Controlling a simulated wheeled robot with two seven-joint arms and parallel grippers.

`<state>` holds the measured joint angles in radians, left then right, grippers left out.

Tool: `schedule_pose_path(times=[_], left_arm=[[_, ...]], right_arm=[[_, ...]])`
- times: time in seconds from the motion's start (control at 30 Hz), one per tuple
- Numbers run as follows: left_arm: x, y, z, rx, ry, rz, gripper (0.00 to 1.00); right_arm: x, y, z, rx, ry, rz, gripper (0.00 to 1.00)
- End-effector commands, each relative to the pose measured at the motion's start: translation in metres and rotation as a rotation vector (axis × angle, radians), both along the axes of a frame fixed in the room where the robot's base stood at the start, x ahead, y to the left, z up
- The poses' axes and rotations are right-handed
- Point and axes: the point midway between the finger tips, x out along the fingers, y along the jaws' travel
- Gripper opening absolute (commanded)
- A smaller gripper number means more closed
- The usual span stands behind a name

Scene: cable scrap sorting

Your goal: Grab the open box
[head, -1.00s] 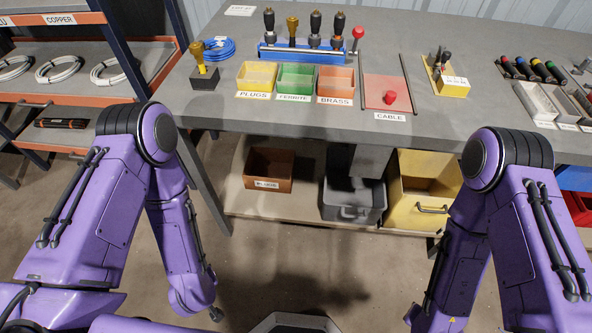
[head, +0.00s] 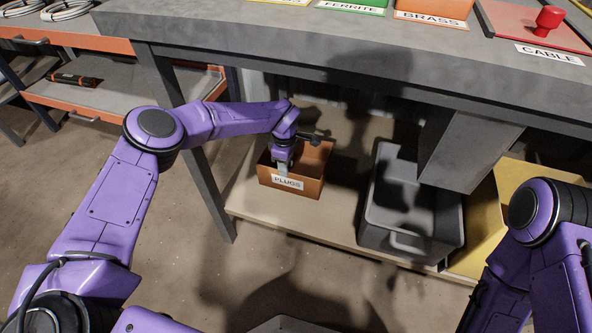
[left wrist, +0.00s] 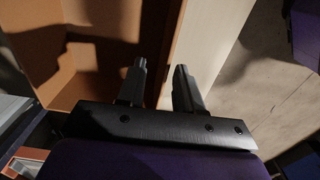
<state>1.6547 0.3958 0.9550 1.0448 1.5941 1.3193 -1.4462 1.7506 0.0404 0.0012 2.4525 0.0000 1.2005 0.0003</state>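The open box is a brown, open-topped box (head: 312,188) labelled PLUGS, on the low shelf under the bench. My left gripper (head: 284,170) points down at its front wall, above the label. In the left wrist view the box's brown inside (left wrist: 95,75) fills the left. There the two fingers of my left gripper (left wrist: 160,75) stand apart, one on the inner side and one on the outer side of the wall's rim. The fingers look open, and contact with the wall cannot be made out. My right gripper is out of view; only its arm shows at lower right.
A grey bin (head: 372,235) stands to the right of the box, and a yellow bin (head: 487,245) beyond it. The bench top (head: 240,50) overhangs the shelf (head: 243,195). A dark bench leg (head: 205,180) stands to the left.

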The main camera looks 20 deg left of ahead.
Motion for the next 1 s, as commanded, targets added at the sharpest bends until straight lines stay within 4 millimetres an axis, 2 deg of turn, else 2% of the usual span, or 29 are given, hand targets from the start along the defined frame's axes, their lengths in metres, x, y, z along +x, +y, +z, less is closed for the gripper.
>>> schedule_pose_path(times=[0.17, 0.3, 0.4, 0.57, 0.6, 0.67, 0.7, 1.0], left_arm=[[-0.005, -0.004, -0.025, 0.001, 0.000, -0.001, 0.35], [-0.009, -0.006, -0.052, 0.003, 0.000, 0.002, 0.35], [-0.008, -0.005, -0.058, 0.003, -0.002, 0.004, 0.35], [-0.009, -0.005, -0.056, 0.003, -0.002, 0.005, 0.35], [-0.009, -0.005, -0.056, 0.003, -0.002, 0.005, 0.22], [-0.009, -0.005, -0.056, 0.003, -0.002, 0.004, 0.03], [-0.009, -0.005, -0.056, 0.003, -0.002, 0.004, 0.00], [-0.008, -0.005, -0.055, 0.003, -0.003, 0.004, 0.00]], right_arm=[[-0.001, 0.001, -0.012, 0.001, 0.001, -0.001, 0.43], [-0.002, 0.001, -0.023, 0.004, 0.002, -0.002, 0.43], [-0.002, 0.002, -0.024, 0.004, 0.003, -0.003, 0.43], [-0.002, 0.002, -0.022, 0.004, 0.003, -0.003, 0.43], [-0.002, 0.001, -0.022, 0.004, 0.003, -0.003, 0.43], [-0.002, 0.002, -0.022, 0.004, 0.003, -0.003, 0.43], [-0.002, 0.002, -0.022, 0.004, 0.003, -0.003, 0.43], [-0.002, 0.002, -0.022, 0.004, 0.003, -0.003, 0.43]])
